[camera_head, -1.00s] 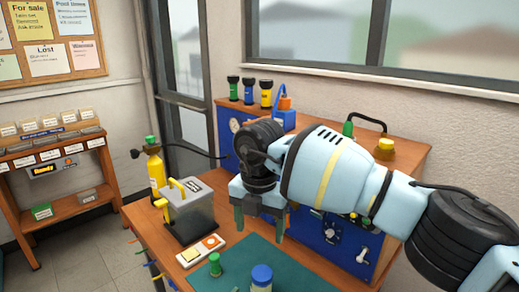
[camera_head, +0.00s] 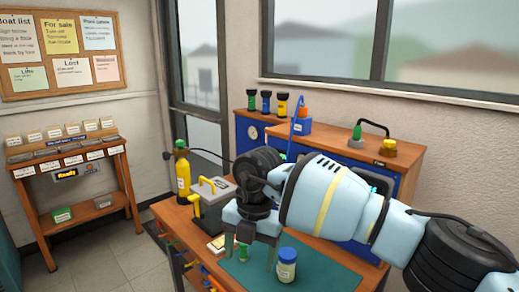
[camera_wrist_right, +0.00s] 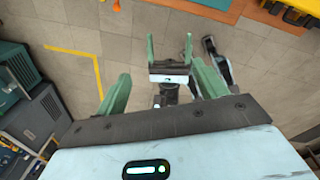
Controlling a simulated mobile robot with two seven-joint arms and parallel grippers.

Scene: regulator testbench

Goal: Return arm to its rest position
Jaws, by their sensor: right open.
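My right arm (camera_head: 330,200) comes in from the right in the head view. Its gripper (camera_head: 250,252) points down over the front of the workbench (camera_head: 165,212). Its two green fingers are apart with nothing held. I cannot tell the gripper's height above the mat. The right wrist view shows its fingers (camera_wrist_right: 162,86) spread. My left gripper (camera_wrist_right: 169,48) appears there beyond them, fingers apart and empty, above the floor; the head view does not show it.
A green mat (camera_head: 318,277) covers the bench front. A wooden shelf (camera_head: 70,150) stands at far left. Floor between shelf and bench is clear.

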